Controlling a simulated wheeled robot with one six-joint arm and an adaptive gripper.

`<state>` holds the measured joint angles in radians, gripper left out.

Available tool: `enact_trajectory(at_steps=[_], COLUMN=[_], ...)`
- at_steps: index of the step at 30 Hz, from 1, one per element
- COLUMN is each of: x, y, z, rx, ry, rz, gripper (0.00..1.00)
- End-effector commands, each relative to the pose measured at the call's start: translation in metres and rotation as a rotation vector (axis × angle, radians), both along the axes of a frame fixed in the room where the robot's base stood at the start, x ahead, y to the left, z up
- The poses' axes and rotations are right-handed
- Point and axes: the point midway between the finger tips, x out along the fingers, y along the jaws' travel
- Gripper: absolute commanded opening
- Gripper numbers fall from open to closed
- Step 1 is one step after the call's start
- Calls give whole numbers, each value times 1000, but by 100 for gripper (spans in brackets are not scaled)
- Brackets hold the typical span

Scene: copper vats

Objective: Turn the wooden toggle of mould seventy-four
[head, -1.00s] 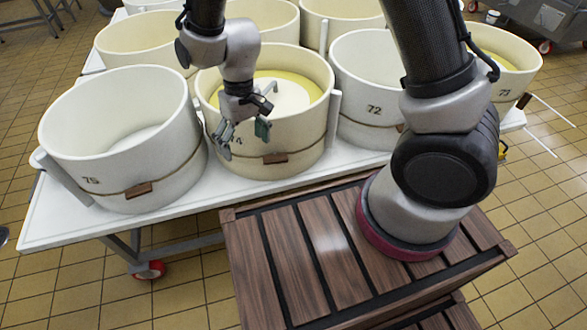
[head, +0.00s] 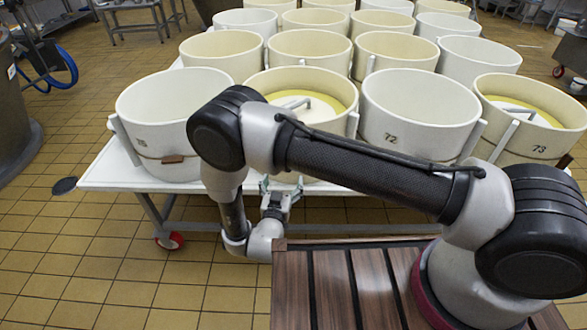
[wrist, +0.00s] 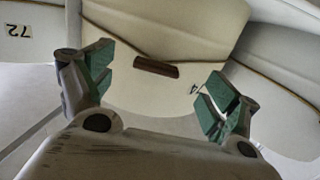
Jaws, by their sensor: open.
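Mould seventy-four (head: 345,88) is a cream tub with a yellow rim inside, standing in the front row; my arm hides most of its front in the head view. In the wrist view, its wall (wrist: 130,95) carries a thin cord and a brown wooden toggle (wrist: 156,68), lying along the cord. A digit 4 shows beside my right finger; the rest of the number is hidden. My gripper (head: 280,188) is open and empty, low in front of this mould. In the wrist view the toggle shows beyond the gap between the green-padded fingers (wrist: 160,85), apart from them.
Mould 72 (head: 418,105) stands to the right and mould 73 (head: 535,130) beyond it. Another mould (head: 170,120) with its own toggle (head: 172,159) stands to the left. Several more fill the white table (head: 110,172) behind.

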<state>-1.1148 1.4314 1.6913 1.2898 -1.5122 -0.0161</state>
Motion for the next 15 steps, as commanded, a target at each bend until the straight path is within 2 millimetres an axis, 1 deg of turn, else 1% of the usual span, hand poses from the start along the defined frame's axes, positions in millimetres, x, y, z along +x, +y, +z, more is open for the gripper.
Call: enact_trajectory(at_steps=[2,5,12,15], x=[2,10,50,64], y=[-1,-3,-10,-12], z=[10,14,13,13], rx=[-7,-10,-10,-11], ry=[-41,-56,-55,-54], rz=[-3,-5,-4,-3], gripper=[88,88,88,88])
